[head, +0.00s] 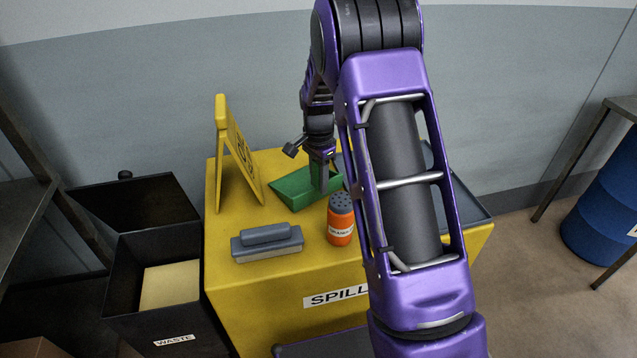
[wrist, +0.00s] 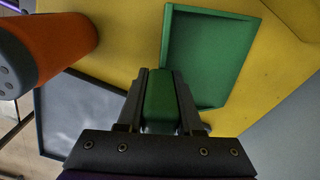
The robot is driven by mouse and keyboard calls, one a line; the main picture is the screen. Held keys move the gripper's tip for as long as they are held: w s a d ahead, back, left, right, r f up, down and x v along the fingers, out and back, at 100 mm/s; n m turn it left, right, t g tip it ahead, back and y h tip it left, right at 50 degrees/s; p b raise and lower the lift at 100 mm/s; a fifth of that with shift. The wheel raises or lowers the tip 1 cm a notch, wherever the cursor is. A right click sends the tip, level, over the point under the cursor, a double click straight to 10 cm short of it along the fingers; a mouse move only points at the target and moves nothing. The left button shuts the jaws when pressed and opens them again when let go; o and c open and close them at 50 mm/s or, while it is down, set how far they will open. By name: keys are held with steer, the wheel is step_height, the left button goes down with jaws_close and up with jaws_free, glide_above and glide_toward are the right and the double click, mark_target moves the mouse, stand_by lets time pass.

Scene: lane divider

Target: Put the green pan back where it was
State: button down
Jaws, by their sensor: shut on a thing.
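The green pan (head: 293,192) is a dustpan on top of the yellow spill cabinet (head: 222,255), behind the orange shaker. My gripper (head: 322,180) is at the pan's right end. In the wrist view my gripper (wrist: 160,95) is shut on the pan's green handle, with one dark finger on each side. The pan's flat scoop (wrist: 208,58) extends beyond the fingertips over the yellow top. I cannot tell whether the pan touches the top or is slightly above it. My arm hides part of the cabinet's right side.
The orange shaker (head: 340,222) stands close in front of the pan. A grey brush (head: 267,241) lies front left, and a yellow folding sign (head: 237,155) stands at the left. A grey tray (wrist: 80,115) is beside the gripper. An open waste bin (head: 150,250) is left of the cabinet.

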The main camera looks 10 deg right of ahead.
steer(key=shift+f, duration=0.3)
steer(key=c, duration=0.6)
jaws_free()
steer(key=shift+o, duration=0.2)
step_height(320, 180, up, 12)
steer(key=shift+r+p, duration=0.15)
steer(key=shift+p, duration=0.85)
